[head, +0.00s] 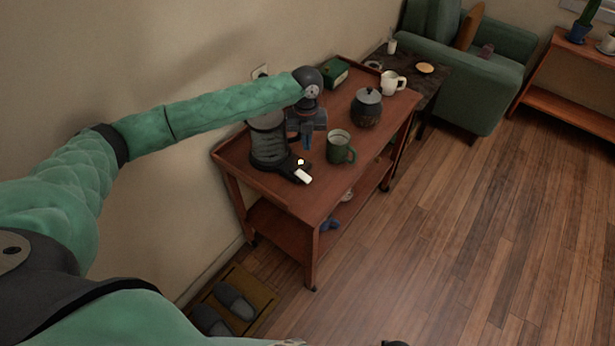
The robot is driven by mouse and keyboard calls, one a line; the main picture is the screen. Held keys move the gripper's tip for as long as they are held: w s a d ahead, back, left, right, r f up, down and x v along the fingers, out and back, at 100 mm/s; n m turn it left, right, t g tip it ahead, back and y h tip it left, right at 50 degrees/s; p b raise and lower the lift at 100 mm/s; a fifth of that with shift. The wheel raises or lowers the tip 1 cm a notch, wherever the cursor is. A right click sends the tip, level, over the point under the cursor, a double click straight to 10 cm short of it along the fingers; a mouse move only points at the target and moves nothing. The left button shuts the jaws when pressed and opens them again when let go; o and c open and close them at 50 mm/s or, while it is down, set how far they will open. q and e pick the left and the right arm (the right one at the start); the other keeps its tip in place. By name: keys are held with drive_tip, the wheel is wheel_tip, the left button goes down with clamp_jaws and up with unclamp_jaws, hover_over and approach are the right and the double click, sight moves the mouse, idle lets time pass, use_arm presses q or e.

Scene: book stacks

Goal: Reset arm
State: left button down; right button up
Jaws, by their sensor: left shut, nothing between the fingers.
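My left arm, in green sleeves, reaches in from the left over a reddish wooden cart (262,185). My left gripper (307,143) points down above or near the cart top, between a dark ribbed appliance (267,150) and a green mug (341,149). Its fingers are shut, with nothing seen between them. I cannot tell whether the fingertips touch the cart.
A dark lidded pot (367,108), a white mug (390,84) and a green box (336,73) also stand on the cart. A green armchair (490,85) is behind. Slippers (235,301) lie on a mat at bottom left. The wooden floor at right is clear.

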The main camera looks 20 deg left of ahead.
idle(0.5)
use_arm(q)
drive_tip(key=s+d+f+n+t+h, duration=0.15)
drive_tip(key=s+d+f+n, duration=0.25)
drive_tip(key=s+d+n, duration=0.4)
drive_tip(key=s+d+f+n+t+h, duration=0.1)
drive_tip(key=s+d+f+n+h, duration=0.15)
drive_tip(key=s+d, duration=0.55)
drive_tip(key=s+a+f+n+t+y, duration=0.1)
drive_tip(key=s+a+n+y, duration=0.1)
drive_tip(key=s+a+n, duration=0.75)
drive_tip(key=s+a+f+n+t+y, duration=0.1)
drive_tip(key=s+a+n+y, duration=0.1)
drive_tip(key=s+a+n, duration=0.7)
drive_tip(key=s+d+f, duration=0.2)
drive_tip(key=f, duration=1)
drive_tip(key=s+d+f+g, duration=0.1)
drive_tip(key=s+f, duration=0.2)
drive_tip(key=f, duration=0.9)
drive_tip(key=s+d+f+n+g, duration=0.1)
drive_tip(key=s+d+f, duration=0.1)
drive_tip(key=f, duration=1.1)
drive_tip(key=shift+s+d, duration=0.35)
drive_tip(key=shift+s, duration=0.05)
